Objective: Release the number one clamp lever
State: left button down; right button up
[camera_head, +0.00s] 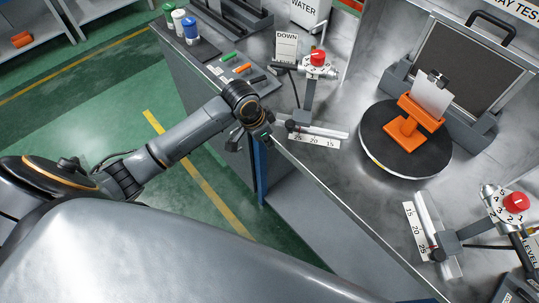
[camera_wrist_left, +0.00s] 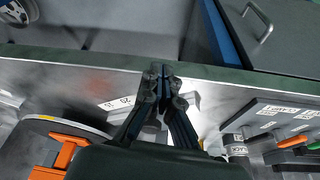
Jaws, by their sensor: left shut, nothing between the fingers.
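Two wheel spindle stands have red knobs on numbered dials. One stand (camera_head: 308,95) is at the back of the bench, the other (camera_head: 475,228) at the front right. Each rides a slide with a printed scale, and a dark clamp (camera_head: 291,125) sits at the back stand's slide end. I cannot read which is number one. My left gripper (camera_head: 234,143) is off the bench's edge, left of the back stand. In the left wrist view the left gripper (camera_wrist_left: 160,72) is shut and empty, with the scale strip (camera_wrist_left: 116,103) partly hidden beside it. My right gripper is not in view.
A black turntable (camera_head: 375,160) with an orange holder (camera_head: 410,128) and a white card stands between the stands. The metal bench edge (camera_head: 330,205) runs diagonally; open green floor lies left.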

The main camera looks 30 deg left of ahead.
pick_arm(q)
jog(key=s+d, duration=0.1)
jog(key=s+d+f, duration=0.1)
jog(key=s, duration=0.1)
jog(key=shift+s+d, duration=0.2)
jog(key=shift+s, duration=0.05)
jog(key=shift+f, duration=0.1)
dwell(0.3)
